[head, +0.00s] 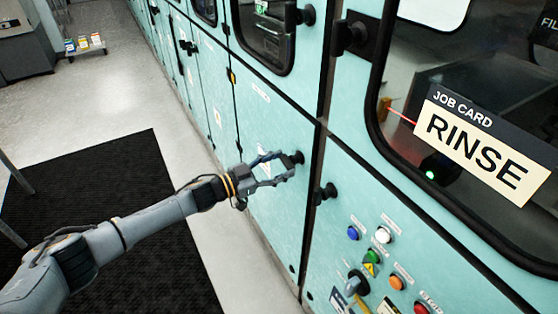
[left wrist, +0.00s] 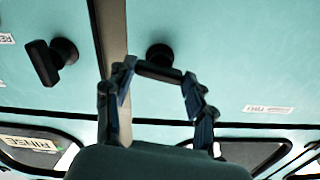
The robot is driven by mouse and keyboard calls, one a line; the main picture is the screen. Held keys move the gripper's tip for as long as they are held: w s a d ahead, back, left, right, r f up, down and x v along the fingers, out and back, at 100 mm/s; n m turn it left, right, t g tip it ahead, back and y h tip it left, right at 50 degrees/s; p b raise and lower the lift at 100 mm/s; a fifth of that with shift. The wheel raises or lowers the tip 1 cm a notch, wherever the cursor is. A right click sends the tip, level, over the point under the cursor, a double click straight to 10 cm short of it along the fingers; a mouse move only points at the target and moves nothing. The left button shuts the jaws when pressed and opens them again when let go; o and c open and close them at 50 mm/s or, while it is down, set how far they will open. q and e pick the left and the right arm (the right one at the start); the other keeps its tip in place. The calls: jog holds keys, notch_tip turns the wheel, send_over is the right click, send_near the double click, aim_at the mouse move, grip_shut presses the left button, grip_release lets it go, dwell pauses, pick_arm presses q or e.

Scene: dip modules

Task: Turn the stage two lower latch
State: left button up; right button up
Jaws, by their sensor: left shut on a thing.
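My left gripper (head: 287,165) reaches in from the left to the teal machine front. It is shut on a black latch (head: 299,157) near the right edge of a lower door panel. In the left wrist view the latch handle (left wrist: 158,71) lies between the two fingers of the left gripper (left wrist: 160,78), its round hub behind it. I cannot read a label that says which stage it belongs to. A second black latch (head: 325,193) sits across the door seam, apart from the gripper; it also shows in the left wrist view (left wrist: 45,64). My right gripper is out of view.
A control panel with coloured buttons (head: 383,235) and a rotary switch (head: 357,284) is at lower right. Above it is a window with a "RINSE" job card (head: 477,145). A black mat (head: 120,215) covers the floor at left. A low cart (head: 85,46) stands far back.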

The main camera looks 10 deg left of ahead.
pick_arm(q)
jog(key=shift+n+p, duration=0.5)
jog(key=shift+n, duration=0.6)
jog(key=o, duration=1.2)
jog(key=shift+c, duration=0.2)
jog(key=v, duration=1.2)
